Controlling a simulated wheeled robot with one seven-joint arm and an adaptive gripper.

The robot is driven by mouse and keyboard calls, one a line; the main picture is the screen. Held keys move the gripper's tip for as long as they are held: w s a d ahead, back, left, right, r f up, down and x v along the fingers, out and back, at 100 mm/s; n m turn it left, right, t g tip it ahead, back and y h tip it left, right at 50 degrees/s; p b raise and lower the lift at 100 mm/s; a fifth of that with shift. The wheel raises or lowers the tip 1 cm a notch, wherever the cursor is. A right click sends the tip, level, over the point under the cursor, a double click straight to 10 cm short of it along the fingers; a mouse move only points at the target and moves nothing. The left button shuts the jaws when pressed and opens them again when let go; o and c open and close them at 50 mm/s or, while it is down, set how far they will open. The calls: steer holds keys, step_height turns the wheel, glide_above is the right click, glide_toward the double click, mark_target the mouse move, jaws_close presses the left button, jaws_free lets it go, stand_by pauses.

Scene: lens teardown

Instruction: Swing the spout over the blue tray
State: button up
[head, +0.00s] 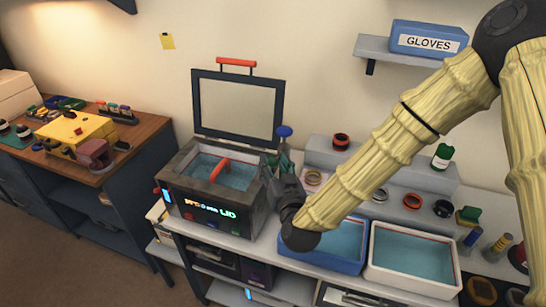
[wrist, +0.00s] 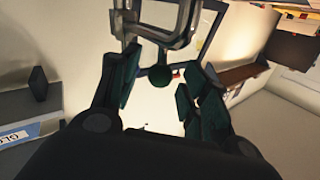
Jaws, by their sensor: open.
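The blue tray (head: 348,244) stands on the bench right of the tank machine (head: 212,190), holding blue-green liquid. A red-orange bar (head: 219,169) lies across the machine's open basin; I cannot tell whether it is the spout. My gripper (head: 281,163) is at the machine's right rear corner, beside an upright part with a blue knob (head: 284,131). In the wrist view my gripper (wrist: 160,88) is open. A dark green ball (wrist: 160,76) shows between its fingers, below a grey bent frame (wrist: 165,22). I cannot tell whether the fingers touch the ball. My arm hides part of the blue tray.
A white tray (head: 412,259) stands right of the blue tray. Behind them a grey step (head: 360,165) carries rings and a green bottle (head: 442,157). The machine's framed lid (head: 237,108) stands raised. A box of gloves (head: 428,38) sits on a wall shelf.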

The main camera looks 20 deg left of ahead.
steer(key=shift+x, duration=0.85)
jaws_close()
steer(key=shift+d, duration=0.2)
